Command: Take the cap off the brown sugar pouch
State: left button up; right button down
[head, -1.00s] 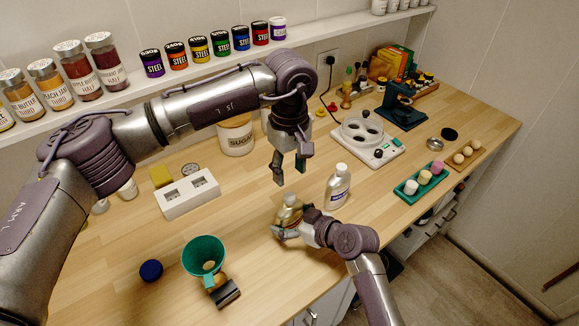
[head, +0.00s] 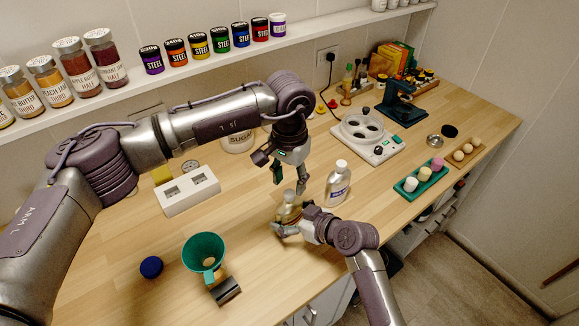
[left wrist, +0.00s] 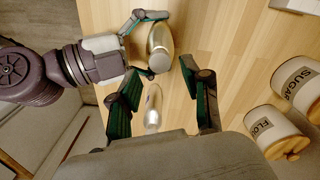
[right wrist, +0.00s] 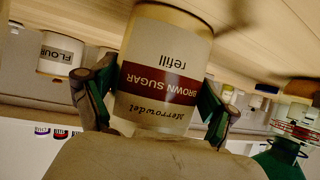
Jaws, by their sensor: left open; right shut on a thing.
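The brown sugar pouch (head: 287,214) is a tan, see-through container with a grey cap (head: 289,195) on top. My right gripper (head: 287,230) is shut on its body; in the right wrist view its label (right wrist: 160,85) reads "BROWN SUGAR refill", upside down, between the fingers. My left gripper (head: 289,182) is open and empty, just above the cap. In the left wrist view the cap (left wrist: 160,63) appears between the open fingertips; I cannot tell the exact gap. The pouch's lower part is partly hidden by my right gripper.
A silver bottle (head: 338,186) stands close to the right of the pouch. A teal funnel (head: 203,252), a blue lid (head: 151,267) and a white block (head: 188,195) are to the left. A white appliance (head: 367,138) stands behind right.

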aim_at(289, 193)
pick_arm(q)
jog(key=shift+f, duration=1.8)
pick_arm(e)
jog(key=shift+f, duration=0.1)
pick_arm(q)
grip_shut()
